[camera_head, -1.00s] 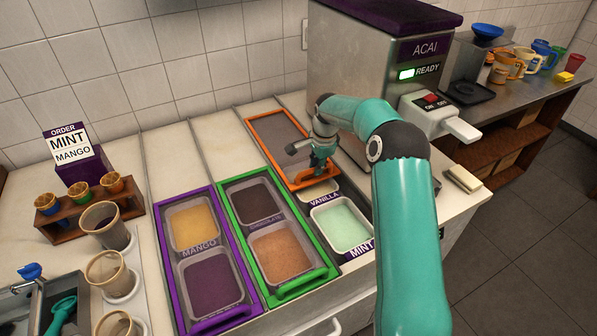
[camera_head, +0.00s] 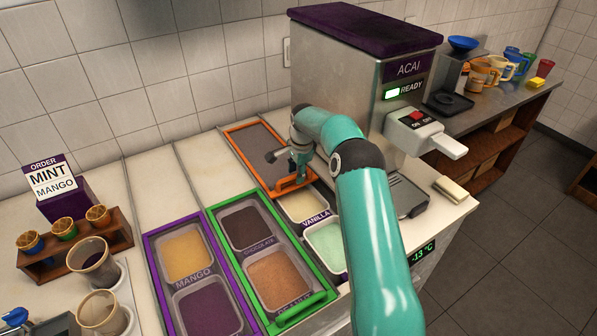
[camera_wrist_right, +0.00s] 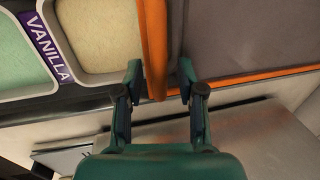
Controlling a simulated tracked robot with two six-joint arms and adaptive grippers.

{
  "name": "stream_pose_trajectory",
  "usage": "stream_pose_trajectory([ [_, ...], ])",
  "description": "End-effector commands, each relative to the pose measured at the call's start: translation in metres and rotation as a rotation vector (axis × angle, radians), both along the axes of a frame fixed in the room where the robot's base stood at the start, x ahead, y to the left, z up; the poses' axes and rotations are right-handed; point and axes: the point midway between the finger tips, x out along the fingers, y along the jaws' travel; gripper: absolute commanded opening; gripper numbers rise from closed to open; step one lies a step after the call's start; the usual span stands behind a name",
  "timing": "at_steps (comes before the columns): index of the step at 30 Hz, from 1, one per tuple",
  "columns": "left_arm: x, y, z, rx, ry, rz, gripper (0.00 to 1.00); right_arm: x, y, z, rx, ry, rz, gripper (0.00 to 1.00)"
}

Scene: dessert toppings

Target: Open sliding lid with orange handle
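The sliding lid with the orange frame and handle (camera_head: 237,146) sits back toward the wall on its track. The vanilla tub (camera_head: 303,205) in front of it is uncovered, and the mint tub (camera_head: 326,243) is also uncovered. My right gripper (camera_head: 294,172) is at the lid's front edge, by the orange handle. In the right wrist view, the orange handle (camera_wrist_right: 154,45) lies between the two fingers (camera_wrist_right: 160,75). The fingers are apart, with a gap on the right side of the handle; contact on the left is hard to tell. My left gripper is out of view.
The green-framed (camera_head: 216,214) and purple-framed (camera_head: 150,250) lids lie to the left over their tubs. The açai machine (camera_head: 345,75) stands close on the right. A cone rack (camera_head: 80,258) and cups (camera_head: 98,310) stand at the left.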

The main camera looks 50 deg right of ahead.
Motion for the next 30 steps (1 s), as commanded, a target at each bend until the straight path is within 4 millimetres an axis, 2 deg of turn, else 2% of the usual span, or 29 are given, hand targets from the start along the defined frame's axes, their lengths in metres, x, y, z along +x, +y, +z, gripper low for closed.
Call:
stream_pose_trajectory([
  [8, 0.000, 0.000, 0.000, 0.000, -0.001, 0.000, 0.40, 0.001, 0.003, 0.000, 0.004, 0.000, 0.003, 0.42],
  [14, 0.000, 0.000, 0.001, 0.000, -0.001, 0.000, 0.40, -0.001, 0.003, 0.013, 0.002, -0.002, 0.003, 0.42],
  [24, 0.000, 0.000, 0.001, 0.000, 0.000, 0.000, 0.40, -0.014, 0.007, 0.076, 0.001, -0.003, 0.002, 0.42],
  [30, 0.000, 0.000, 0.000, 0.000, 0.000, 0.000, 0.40, -0.021, 0.009, 0.106, 0.001, 0.000, 0.002, 0.42],
])
